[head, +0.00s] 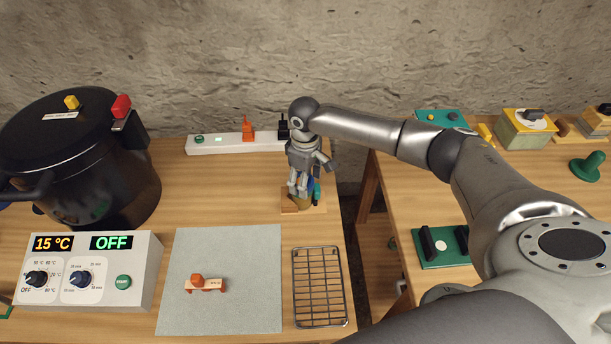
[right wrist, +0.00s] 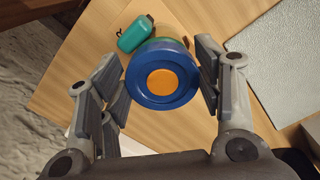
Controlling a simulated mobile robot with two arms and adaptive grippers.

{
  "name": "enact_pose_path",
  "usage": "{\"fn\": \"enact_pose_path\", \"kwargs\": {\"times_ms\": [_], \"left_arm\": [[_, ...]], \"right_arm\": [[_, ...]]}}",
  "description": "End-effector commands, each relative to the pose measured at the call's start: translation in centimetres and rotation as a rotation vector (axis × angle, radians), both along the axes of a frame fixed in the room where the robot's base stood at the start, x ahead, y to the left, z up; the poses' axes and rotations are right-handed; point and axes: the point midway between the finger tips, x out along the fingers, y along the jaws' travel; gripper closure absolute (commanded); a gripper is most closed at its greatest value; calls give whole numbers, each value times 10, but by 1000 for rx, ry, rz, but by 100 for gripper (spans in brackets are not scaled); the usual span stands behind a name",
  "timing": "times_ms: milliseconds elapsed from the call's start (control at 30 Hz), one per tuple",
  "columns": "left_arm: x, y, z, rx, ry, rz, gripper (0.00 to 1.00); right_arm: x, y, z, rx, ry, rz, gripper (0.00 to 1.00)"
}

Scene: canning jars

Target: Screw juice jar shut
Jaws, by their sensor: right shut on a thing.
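The juice jar's blue lid (right wrist: 139,91), with an orange disc at its centre, shows in the right wrist view between the fingers of my right gripper (right wrist: 160,70). A little of the jar's side shows behind the lid; most of the jar is hidden. In the head view my right gripper (head: 300,186) points down over a small wooden fixture (head: 290,206) at the right edge of the table and is shut on the blue lid. The lid looks flat on the jar; how tightly it sits cannot be told. My left gripper is not in view.
A teal object (right wrist: 135,33) lies close beside the jar. A black pot (head: 80,160) and a control box (head: 98,272) stand left. A gap separates the right table.

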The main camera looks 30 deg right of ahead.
Motion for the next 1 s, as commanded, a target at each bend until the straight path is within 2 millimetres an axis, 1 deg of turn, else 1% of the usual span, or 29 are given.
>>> {"fn": "enact_pose_path", "kwargs": {"times_ms": [33, 233, 400, 733, 833, 1000], "left_arm": [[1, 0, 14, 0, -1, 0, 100], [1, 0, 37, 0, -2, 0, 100], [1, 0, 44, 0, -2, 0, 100], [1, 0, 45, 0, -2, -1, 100], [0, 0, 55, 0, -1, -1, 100], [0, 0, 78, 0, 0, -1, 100]], "right_arm": [[-1, 2, 6, 2, 2, -42, 69], [-2, 3, 5, 2, 3, -219, 69], [-2, 4, 2, 2, 1, -309, 69], [-1, 3, 1, 1, -1, -323, 69], [-2, 5, 5, 2, 0, -378, 69], [-2, 8, 6, 3, 1, -555, 69]]}}
